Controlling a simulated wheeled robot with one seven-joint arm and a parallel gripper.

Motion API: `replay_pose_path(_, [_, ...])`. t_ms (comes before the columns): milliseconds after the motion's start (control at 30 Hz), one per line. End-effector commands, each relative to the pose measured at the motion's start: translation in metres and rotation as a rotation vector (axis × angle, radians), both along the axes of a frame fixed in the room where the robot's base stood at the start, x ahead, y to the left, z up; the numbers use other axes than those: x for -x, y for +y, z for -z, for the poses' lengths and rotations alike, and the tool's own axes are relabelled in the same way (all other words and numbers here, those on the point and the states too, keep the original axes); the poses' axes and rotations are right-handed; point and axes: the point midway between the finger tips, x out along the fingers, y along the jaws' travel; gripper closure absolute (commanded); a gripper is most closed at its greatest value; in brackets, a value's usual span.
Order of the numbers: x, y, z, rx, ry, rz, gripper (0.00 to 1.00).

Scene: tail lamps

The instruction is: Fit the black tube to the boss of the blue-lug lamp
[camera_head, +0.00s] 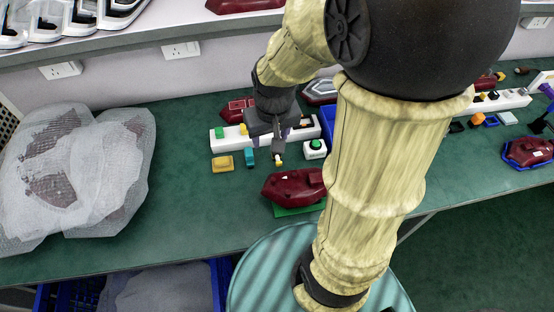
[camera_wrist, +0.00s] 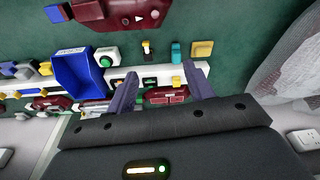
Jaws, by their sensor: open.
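My gripper (camera_head: 271,143) is open over the white strip at the middle of the bench.
A teal block (camera_head: 250,157), yellow block (camera_head: 222,164) and green-button box (camera_head: 315,148) surround the gripper. A blue bin (camera_wrist: 82,75) shows in the wrist view. Bagged parts (camera_head: 75,180) fill the left bench. Another red lamp (camera_head: 530,151) sits in a blue tray at right.

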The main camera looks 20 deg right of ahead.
Motion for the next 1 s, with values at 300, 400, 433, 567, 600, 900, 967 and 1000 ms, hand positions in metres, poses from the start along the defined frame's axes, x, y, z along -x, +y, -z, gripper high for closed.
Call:
replay_pose_path(300, [-0.059,-0.022,0.046,-0.005,0.077,0.065,0.47])
replay_pose_path(400, [-0.073,-0.031,0.054,-0.008,0.103,0.088,0.47])
replay_pose_path(433, [-0.077,-0.034,0.056,-0.009,0.110,0.095,0.47])
replay_pose_path(567, [-0.093,-0.046,0.066,-0.013,0.143,0.123,0.47])
replay_pose_path(600, [-0.097,-0.049,0.068,-0.015,0.151,0.131,0.47])
replay_pose_path(900, [-0.108,-0.062,0.065,-0.022,0.190,0.161,0.47])
replay_pose_path(967, [-0.108,-0.062,0.064,-0.022,0.190,0.161,0.47])
replay_pose_path(1000, [-0.108,-0.062,0.064,-0.022,0.190,0.160,0.47])
